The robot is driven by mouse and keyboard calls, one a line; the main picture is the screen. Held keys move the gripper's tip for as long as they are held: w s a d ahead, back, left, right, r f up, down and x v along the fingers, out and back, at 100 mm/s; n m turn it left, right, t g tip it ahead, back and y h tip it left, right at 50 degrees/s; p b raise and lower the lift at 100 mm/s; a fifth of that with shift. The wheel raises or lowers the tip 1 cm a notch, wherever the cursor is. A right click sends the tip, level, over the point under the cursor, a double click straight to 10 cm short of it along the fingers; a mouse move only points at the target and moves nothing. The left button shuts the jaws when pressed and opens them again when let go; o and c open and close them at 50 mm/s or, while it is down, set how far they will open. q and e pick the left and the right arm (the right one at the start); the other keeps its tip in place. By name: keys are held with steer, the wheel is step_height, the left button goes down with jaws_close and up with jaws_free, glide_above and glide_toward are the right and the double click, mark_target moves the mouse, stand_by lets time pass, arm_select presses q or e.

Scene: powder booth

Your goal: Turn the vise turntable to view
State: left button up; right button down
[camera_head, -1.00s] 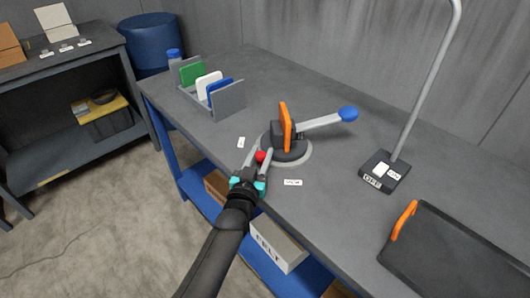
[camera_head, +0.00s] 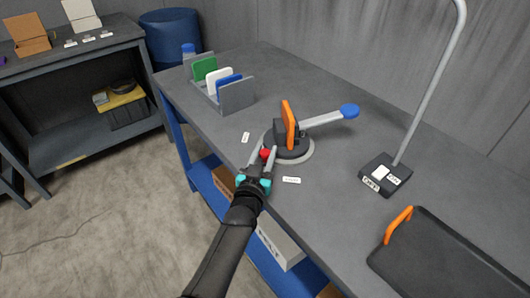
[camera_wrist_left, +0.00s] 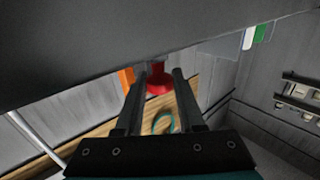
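The vise turntable (camera_head: 302,153) is a round grey base on the bench, carrying a dark vise with an upright orange plate (camera_head: 288,125). A grey bar with a blue end (camera_head: 349,111) points right from it. A red knob (camera_head: 265,154) is at its near left side. My left gripper (camera_head: 263,153) is open, with a finger on each side of the knob. In the left wrist view, the red knob (camera_wrist_left: 159,79) is between the fingertips; I cannot tell whether they touch it. My right gripper is not in view.
A rack (camera_head: 239,97) with green, white and blue cards stands at the back left of the bench. A lamp base (camera_head: 385,174) with a pole stands right, and a dark tray (camera_head: 450,262) with an orange handle lies near right. Small white labels lie near the turntable.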

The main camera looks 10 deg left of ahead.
arm_select(q)
steer(key=o, duration=0.4)
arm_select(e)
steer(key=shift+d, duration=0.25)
arm_select(q)
steer(key=s+p, duration=0.3)
steer(key=s, duration=1.2)
steer(key=shift+s+a, duration=0.1)
steer(key=shift+a, duration=0.1)
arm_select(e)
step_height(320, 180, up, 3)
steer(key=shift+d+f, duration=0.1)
